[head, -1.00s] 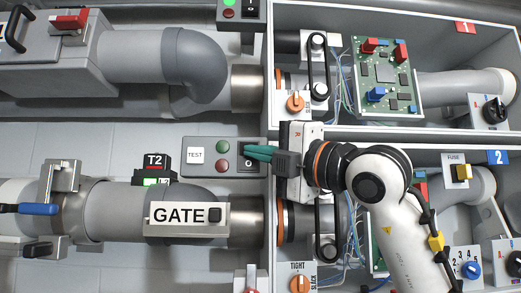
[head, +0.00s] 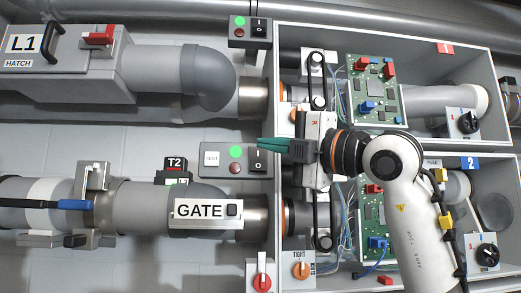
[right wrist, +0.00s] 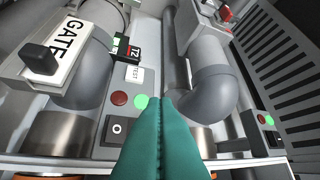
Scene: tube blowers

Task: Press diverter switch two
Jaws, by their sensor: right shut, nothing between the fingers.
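The lower grey switch box (head: 218,172) carries a TEST plate, a lit green lamp (head: 236,152), a dark red lamp (head: 235,168) and a black I/O rocker switch (head: 258,161). No visible label names it diverter switch two; a T2 block (head: 174,163) stands to its left. My right gripper (head: 261,144) has teal fingers, shut and empty, with tips at the rocker's upper edge. I cannot tell whether they touch. In the right wrist view the shut fingers (right wrist: 160,103) hide part of the box; the rocker's O end (right wrist: 117,130) shows beside them. My left gripper is not in view.
A second switch box (head: 247,41) with a lit green lamp sits above. The GATE block (head: 207,209) on the lower pipe lies just below the lower box. At right are walled bays with circuit boards (head: 373,89), belts and knobs.

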